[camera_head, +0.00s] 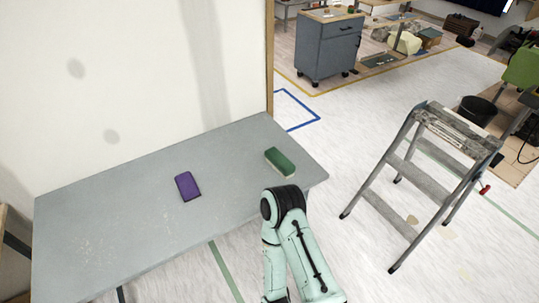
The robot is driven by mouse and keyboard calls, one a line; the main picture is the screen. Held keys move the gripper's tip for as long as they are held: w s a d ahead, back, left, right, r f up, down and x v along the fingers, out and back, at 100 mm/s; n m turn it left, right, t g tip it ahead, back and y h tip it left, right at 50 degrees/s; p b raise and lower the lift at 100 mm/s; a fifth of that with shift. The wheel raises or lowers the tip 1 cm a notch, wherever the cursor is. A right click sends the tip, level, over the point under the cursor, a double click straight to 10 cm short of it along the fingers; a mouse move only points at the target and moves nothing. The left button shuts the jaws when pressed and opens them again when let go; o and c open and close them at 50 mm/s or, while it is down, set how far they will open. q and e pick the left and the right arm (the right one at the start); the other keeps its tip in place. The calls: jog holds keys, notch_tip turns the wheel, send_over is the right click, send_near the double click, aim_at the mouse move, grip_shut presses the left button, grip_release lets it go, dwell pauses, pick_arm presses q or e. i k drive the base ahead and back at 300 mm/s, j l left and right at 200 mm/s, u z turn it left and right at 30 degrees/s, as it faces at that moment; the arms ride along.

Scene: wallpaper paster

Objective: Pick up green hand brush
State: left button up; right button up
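A green hand brush (280,162) lies on the grey table (110,220), near the table's right end. It is a small oblong block with a paler lower side. One of my arms, pale green with a black joint, rises from the bottom of the view. Its bent joint is just below the brush in the picture, close to the table's front edge. No gripper fingers show in the view, so I cannot see either gripper. No part of my other arm shows.
A purple block (187,186) lies left of the brush on the table. A white wall (130,70) stands behind the table. A step ladder (425,175) stands on the floor to the right. A grey wheeled cabinet (328,48) is farther back. Most of the tabletop is clear.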

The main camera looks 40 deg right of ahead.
aim_at(275, 159)
jog(key=z, duration=1.65)
